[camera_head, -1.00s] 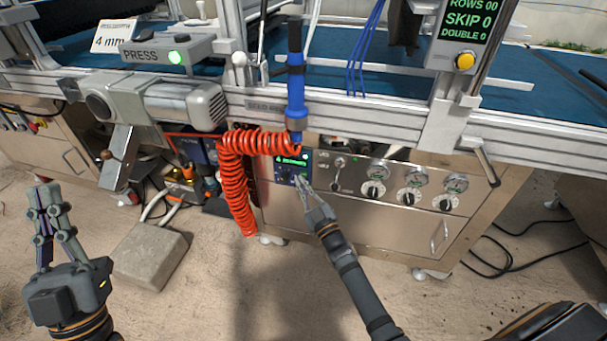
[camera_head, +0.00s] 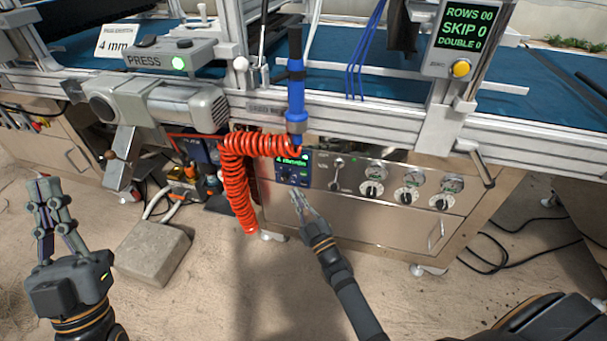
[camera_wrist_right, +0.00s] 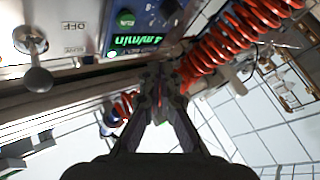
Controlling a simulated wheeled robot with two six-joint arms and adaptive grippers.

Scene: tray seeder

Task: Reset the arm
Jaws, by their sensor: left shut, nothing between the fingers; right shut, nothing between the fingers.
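My right gripper (camera_head: 303,204) is shut and empty, just below the small blue display panel (camera_head: 293,171) on the machine's front. It also shows in the right wrist view (camera_wrist_right: 160,82), with the panel's green lettering (camera_wrist_right: 137,41) above the fingers. The fingers are apart from the panel in the head view. My left gripper (camera_head: 44,188) is shut and empty at the left, pointing up above the floor, touching nothing.
A red coiled hose (camera_head: 238,180) hangs left of the panel. Dials (camera_head: 406,196) and a toggle lever (camera_head: 337,170) are to its right. A blue-handled tool (camera_head: 296,90) hangs above. Cables lie at the right.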

